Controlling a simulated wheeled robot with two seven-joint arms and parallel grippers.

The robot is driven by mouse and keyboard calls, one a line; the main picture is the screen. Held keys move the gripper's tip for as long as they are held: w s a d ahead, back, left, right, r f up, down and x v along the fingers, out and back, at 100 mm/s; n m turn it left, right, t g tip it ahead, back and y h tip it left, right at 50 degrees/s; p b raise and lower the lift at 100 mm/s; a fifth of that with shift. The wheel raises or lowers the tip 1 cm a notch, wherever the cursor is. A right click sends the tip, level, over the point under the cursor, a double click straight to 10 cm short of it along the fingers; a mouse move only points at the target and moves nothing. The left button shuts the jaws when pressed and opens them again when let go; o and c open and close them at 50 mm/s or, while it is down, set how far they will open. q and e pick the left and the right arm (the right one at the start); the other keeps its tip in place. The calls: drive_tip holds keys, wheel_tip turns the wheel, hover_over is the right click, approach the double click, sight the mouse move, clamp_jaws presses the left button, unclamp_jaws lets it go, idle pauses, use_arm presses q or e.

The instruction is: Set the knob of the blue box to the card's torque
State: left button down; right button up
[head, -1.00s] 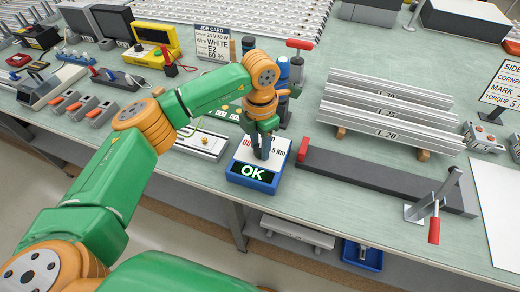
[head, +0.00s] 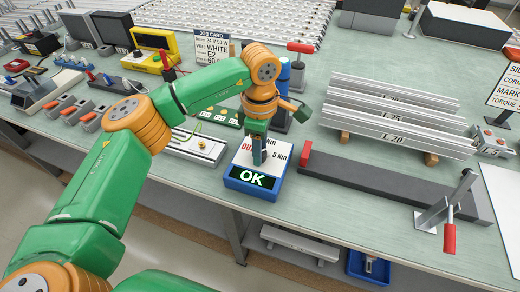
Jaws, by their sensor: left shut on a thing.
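The blue box (head: 252,186) stands near the front edge of the bench, with a white top and a lit display reading "OK" in green. Its top carries partly covered print, with "5 Nm" readable at the right. My left gripper (head: 258,157) points down onto the top of the box and is shut on the knob, which its fingers hide. A card (head: 506,88) at the right edge shows "SIDE", "CORNER", "MARK" and "TORQUE", cut off by the picture edge, so its value is not readable. My right gripper is not in view.
A job card (head: 212,47) stands behind my arm. A dark bar fixture (head: 390,185) with a red-handled clamp (head: 449,232) lies right of the box. Stacked aluminium profiles (head: 390,115) lie behind it. A white slide unit (head: 198,148) is left of the box.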

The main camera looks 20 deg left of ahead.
use_arm(q)
drive_tip(key=shift+m, duration=1)
drive_tip(key=shift+c, duration=2.4)
unclamp_jaws()
wheel_tip(320, 180, up, 7)
drive_tip(key=shift+r+b, duration=0.15)
drive_tip(key=shift+b, duration=0.35)
